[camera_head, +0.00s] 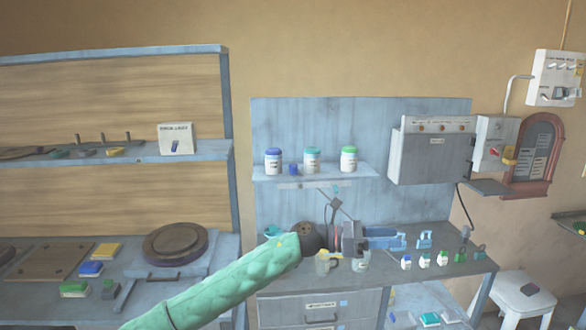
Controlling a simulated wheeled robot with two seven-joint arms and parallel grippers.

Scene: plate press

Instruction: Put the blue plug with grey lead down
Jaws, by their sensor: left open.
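My left arm, in a green sleeve, reaches in from the bottom left. Its gripper (397,240) points right over the grey-blue workbench and is open, with blue parts at its finger end. I cannot make out a blue plug with a grey lead for certain, neither at the fingers nor on the bench. A small blue piece (293,169) stands on the wall shelf beside a blue-lidded jar (273,160); its kind is too small to tell. A blue padlock-like piece (425,240) stands just right of the fingers. My right gripper is out of view.
Several small bottles (424,261) stand on the bench (470,268) below and right of the gripper. Glass jars are close under the wrist. A grey wall box (431,153) hangs above. A rack (219,150) with small coloured pieces is left; a white stool (523,296) is right.

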